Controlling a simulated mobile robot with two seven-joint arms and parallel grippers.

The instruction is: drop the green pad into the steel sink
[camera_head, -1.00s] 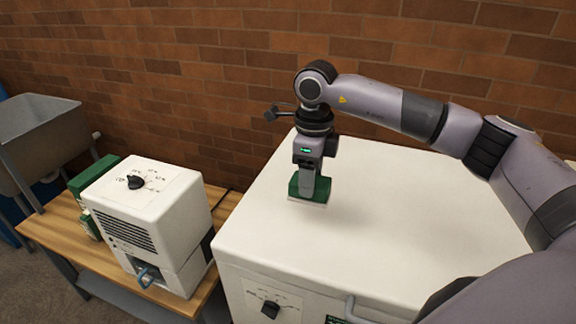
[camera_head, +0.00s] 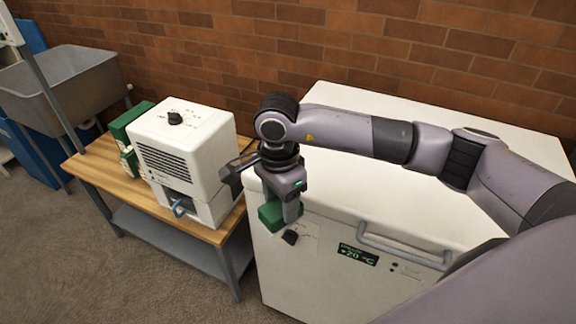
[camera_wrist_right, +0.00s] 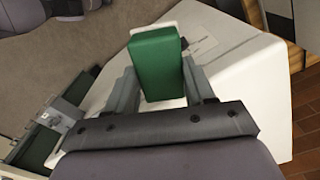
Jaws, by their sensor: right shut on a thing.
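The green pad (camera_head: 271,216) is a green block with a pale side; it also shows in the right wrist view (camera_wrist_right: 158,62), between the two fingers. My right gripper (camera_head: 283,210) is shut on it and holds it in the air in front of the white chest's front left part. The steel sink (camera_head: 72,88) is a grey basin on legs at the far left, well away from the right gripper. My left gripper is not in view.
A wooden bench (camera_head: 103,172) stands between the sink and the white chest (camera_head: 350,215). On it are a white boxy device (camera_head: 185,140) with a dial and green boxes (camera_head: 130,122). A brick wall (camera_head: 200,50) runs behind. Grey floor is free in front.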

